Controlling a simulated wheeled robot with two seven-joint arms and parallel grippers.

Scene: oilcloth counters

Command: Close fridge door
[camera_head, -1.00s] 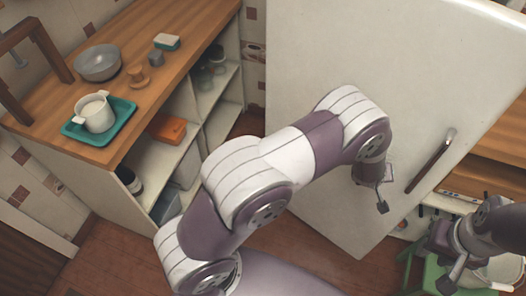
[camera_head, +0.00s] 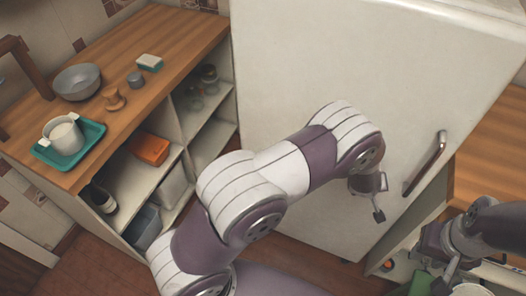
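The fridge door (camera_head: 290,100) is a large white panel filling the middle and right of the view. Its metal handle (camera_head: 425,163) is near the right edge. I cannot tell whether a gap remains along the door's edge. My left arm crosses in front of the door, and my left gripper (camera_head: 376,205) is beside its lower part, left of the handle. Whether it touches the door is unclear. My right gripper (camera_head: 446,278) is at the lower right, below the handle and apart from it. The finger openings of both are not clear.
A wooden counter at left (camera_head: 185,40) holds a teal tray (camera_head: 92,157) with a white pot (camera_head: 66,138), a grey bowl (camera_head: 77,82) and small items. Open shelves (camera_head: 210,140) lie below. Another wooden counter (camera_head: 490,155) is at right. A green object (camera_head: 420,284) is at the bottom.

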